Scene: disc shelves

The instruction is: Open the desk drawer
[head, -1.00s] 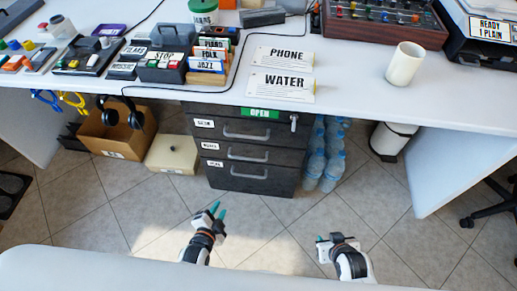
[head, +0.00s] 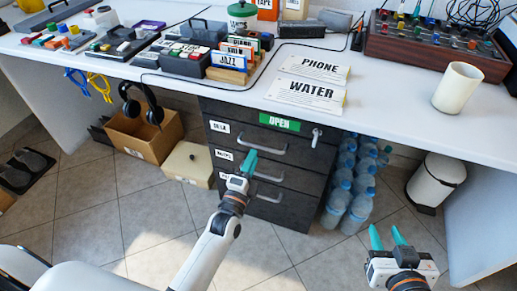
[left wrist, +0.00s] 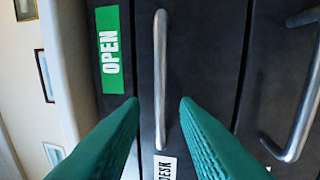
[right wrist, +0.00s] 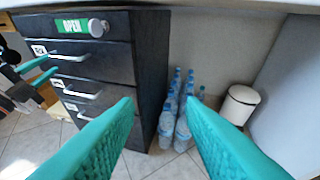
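The dark drawer cabinet (head: 305,187) stands under the desk, with three stacked drawers, each with a metal bar handle. A green OPEN label (head: 280,121) is above the top drawer. My left gripper (head: 250,161) is in front of the cabinet. In the left wrist view, its green fingers are open, with the drawer handle (left wrist: 160,75) ahead in the gap between them, beside a DESK label (left wrist: 165,167). Contact is not visible. The drawers look shut. My right gripper (head: 388,237) is open and empty, low and to the right of the cabinet.
Several water bottles (head: 348,200) stand right of the cabinet, and a white bin (head: 436,180) is farther right. A cardboard box (head: 145,138) with headphones and a cream box (head: 188,164) are left. The desktop (head: 390,112) is above; floor in front is clear.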

